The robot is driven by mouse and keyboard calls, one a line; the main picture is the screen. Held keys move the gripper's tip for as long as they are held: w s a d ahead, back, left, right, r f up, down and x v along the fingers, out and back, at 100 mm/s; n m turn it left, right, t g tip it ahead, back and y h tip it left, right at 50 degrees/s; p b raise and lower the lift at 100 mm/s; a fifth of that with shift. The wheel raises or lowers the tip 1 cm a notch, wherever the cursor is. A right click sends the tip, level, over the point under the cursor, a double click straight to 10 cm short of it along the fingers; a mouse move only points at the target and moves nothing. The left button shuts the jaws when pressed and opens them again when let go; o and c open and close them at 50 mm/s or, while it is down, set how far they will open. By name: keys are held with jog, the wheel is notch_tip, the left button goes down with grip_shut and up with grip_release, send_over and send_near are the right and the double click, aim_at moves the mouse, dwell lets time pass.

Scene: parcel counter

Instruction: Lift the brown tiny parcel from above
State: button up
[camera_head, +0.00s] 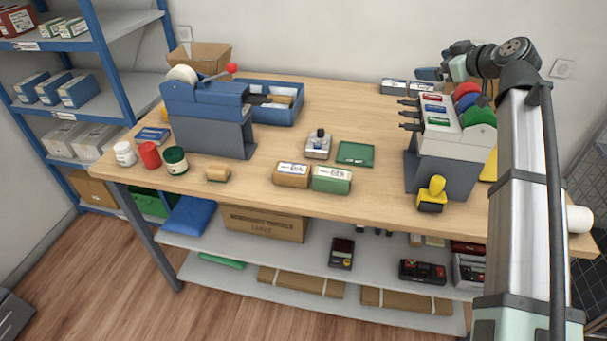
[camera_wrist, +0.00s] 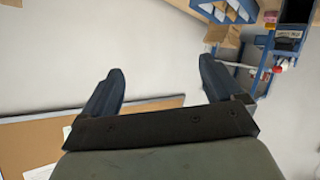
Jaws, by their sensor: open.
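The brown parcel (camera_head: 292,174) is a small box with a white printed label on top. It lies flat near the front edge of the wooden counter (camera_head: 375,208), in the middle of the head view. A similar green parcel (camera_head: 331,179) sits close beside it on the right. My gripper is raised at the back right of the counter, far from the brown parcel. In the wrist view my gripper (camera_wrist: 160,82) has its two dark blue fingers wide apart with nothing between them. The wrist view does not show the parcel.
A blue-grey dispenser (camera_head: 208,115) stands left, with several jars before it. A small tan piece (camera_head: 217,173) lies left of the parcel. A grey scale-like item (camera_head: 318,145) and green pad (camera_head: 355,153) lie behind. A grey rack (camera_head: 448,150) and yellow stamp (camera_head: 432,194) stand right.

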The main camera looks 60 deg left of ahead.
jog(key=s+a+f+n+g+h, duration=0.25)
jog(key=s+a, duration=0.25)
jog(key=s, duration=0.3)
jog(key=s+a+f+n+g+h, duration=0.1)
jog(key=s+a+f+g, duration=0.1)
jog(key=s+a+f, duration=0.35)
jog(key=n+h, duration=0.3)
jog(key=h, duration=0.3)
send_near(293, 168)
jog(key=shift+g+h, duration=0.25)
jog(key=shift+g, duration=0.1)
jog(key=x, duration=0.4)
jog(key=shift+a+f, duration=0.2)
jog(key=shift+f, duration=0.05)
jog(key=shift+w+x, duration=0.1)
jog(key=shift+x, duration=1.45)
jog(key=shift+w+x, duration=0.15)
jog(key=shift+x, duration=1.45)
jog(key=shift+a+f, duration=0.1)
jog(key=shift+f, duration=0.15)
jog(key=shift+c, duration=0.2)
jog(key=c, duration=1.1)
jog(key=shift+c, duration=0.2)
